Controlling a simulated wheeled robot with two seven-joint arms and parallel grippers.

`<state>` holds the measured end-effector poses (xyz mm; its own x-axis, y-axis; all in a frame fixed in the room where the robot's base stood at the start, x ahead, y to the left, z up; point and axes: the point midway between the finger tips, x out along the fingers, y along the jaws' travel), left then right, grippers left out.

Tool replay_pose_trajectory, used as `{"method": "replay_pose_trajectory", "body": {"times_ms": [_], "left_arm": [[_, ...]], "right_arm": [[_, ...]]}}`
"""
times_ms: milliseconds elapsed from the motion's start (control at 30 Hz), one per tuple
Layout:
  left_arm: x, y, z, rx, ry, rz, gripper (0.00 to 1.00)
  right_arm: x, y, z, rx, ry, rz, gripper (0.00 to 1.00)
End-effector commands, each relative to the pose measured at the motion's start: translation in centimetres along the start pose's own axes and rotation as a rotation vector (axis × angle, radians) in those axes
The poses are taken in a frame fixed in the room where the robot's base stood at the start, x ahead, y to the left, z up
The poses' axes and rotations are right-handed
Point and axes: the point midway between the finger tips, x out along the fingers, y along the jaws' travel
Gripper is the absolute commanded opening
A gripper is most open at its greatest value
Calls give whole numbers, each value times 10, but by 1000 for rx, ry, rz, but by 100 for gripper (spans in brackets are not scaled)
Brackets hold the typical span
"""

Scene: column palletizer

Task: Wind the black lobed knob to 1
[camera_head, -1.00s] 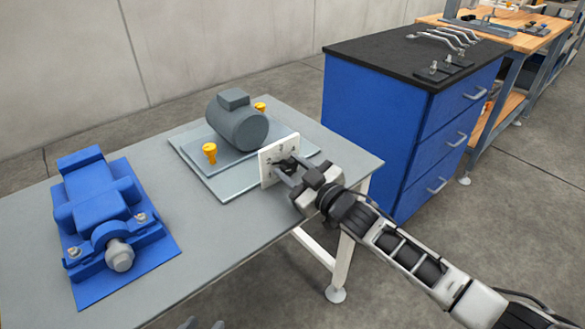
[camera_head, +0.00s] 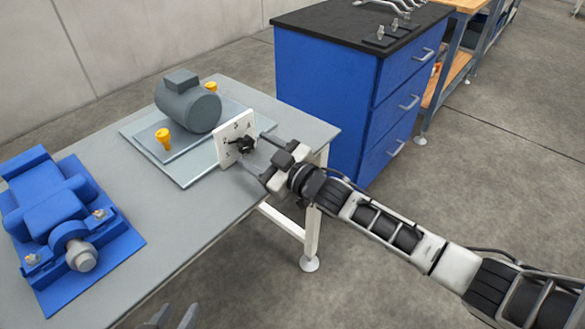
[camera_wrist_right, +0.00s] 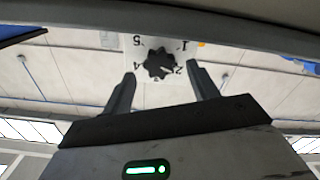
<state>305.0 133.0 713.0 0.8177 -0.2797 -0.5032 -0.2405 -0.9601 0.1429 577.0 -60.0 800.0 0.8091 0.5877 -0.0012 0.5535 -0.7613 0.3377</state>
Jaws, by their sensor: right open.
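The black lobed knob (camera_head: 241,145) sits on a white upright plate (camera_head: 224,131) with numerals, at the near end of a grey motor. In the right wrist view, the knob (camera_wrist_right: 158,65) shows several lobes and a small white mark at its lower right, towards the 2. The 1 is at the plate's upper right. My right gripper (camera_head: 250,151) is open in front of the plate, its fingers spread to either side of the knob with nothing between them. My left gripper (camera_head: 172,318) shows only as two separated fingertips at the bottom edge of the head view.
The grey motor (camera_head: 186,104) stands on a plate with yellow knobs (camera_head: 164,137) on the grey table (camera_head: 180,215). A blue machine (camera_head: 62,215) is at the left. A blue drawer cabinet (camera_head: 325,105) stands behind the right arm. Bare table lies between the machine and motor.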

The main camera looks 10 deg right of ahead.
Motion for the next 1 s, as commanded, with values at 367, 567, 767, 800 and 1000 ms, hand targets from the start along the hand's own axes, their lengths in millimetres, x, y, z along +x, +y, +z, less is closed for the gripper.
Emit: {"method": "replay_pose_trajectory", "body": {"times_ms": [367, 567, 767, 800, 1000], "left_arm": [[-1, 0, -1, -6, -11, 0, 36], [-1, 0, 2, -7, -18, -2, 36], [-1, 0, 1, -7, -16, -2, 36], [-1, 0, 1, -7, -16, -2, 36], [-1, 0, 0, -6, -13, -2, 36]], "right_arm": [[-92, -1, 1, 1, -4, -1, 59], [-121, 0, 1, 0, -2, 0, 59], [-131, 0, 0, 0, -1, 0, 59], [-131, 0, 0, 0, 0, 0, 59], [-131, 0, 0, 0, 0, 0, 59]]}}
